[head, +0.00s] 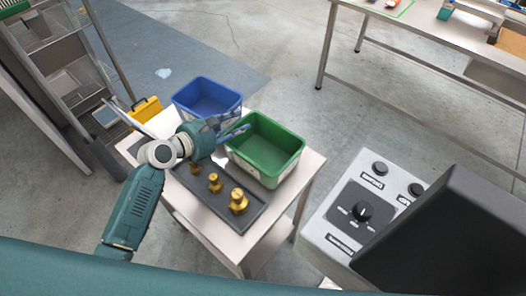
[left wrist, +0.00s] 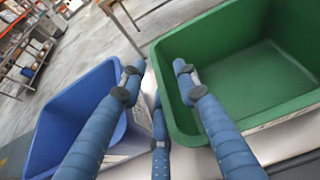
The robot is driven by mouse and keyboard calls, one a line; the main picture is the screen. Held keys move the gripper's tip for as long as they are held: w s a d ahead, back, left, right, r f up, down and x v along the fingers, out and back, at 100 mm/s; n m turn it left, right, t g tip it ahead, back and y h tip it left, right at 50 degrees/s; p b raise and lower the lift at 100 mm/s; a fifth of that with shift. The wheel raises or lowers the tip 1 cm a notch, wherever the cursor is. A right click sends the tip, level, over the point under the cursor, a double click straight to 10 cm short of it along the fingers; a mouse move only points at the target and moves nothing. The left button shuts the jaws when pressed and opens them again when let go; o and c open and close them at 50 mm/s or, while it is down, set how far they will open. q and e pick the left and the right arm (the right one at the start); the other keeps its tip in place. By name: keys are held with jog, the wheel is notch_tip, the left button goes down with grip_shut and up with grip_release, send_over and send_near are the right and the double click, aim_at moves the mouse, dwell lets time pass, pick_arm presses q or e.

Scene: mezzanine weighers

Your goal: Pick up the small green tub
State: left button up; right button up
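The small green tub (head: 288,166) is an open rectangular tub standing upright on a small white table, at its right back part. My left gripper (head: 240,129) is at the tub's left corner, with its blue fingers spread. In the left wrist view the green tub (left wrist: 225,55) fills the right side, empty inside. The left gripper (left wrist: 157,70) is open there, with the tub's near left edge between its fingers. One finger shows over the tub's inside and the others on the outer side. I cannot tell whether any finger touches the tub. My right gripper is not in view.
A blue tub (head: 215,98) stands close to the left of the green one. A dark tray (head: 221,207) with several brass weights lies in front. A control panel (head: 335,222) and a dark box (head: 450,240) are at the right. Open floor lies behind.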

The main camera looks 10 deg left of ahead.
pick_arm(q)
jog(key=shift+w+d+f, duration=0.25)
jog(key=shift+w+d, duration=0.05)
jog(key=shift+w, duration=0.15)
jog(key=shift+s, duration=0.1)
grip_shut()
jog(key=shift+r, duration=0.15)
